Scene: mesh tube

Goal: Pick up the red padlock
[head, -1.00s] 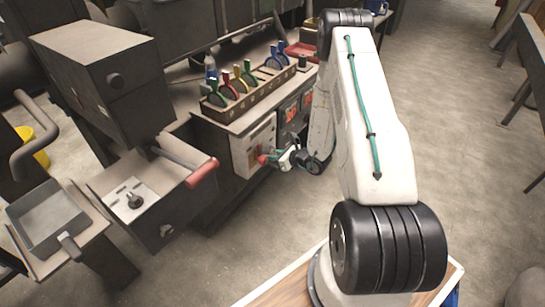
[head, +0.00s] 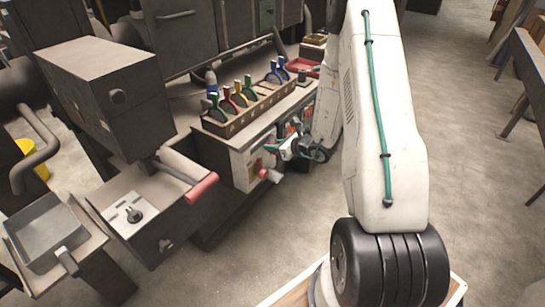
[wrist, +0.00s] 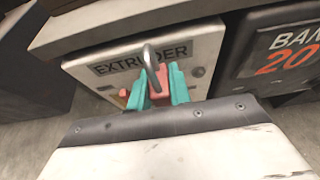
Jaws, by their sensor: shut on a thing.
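The red padlock (wrist: 158,97) sits between the two teal fingers of my gripper (wrist: 158,88) in the wrist view. Its grey shackle sticks up past the fingertips, in front of the white panel marked EXTRUDER (wrist: 195,45). The fingers are shut on the red body and cover its sides. In the head view my gripper (head: 287,148) is in front of the workbench's front face, and I cannot make out the padlock clearly there.
A red handle or knob (head: 264,170) stands out from the white panel, below left of my gripper. A red-gripped lever (head: 202,187) sticks out at left. Open floor lies in front.

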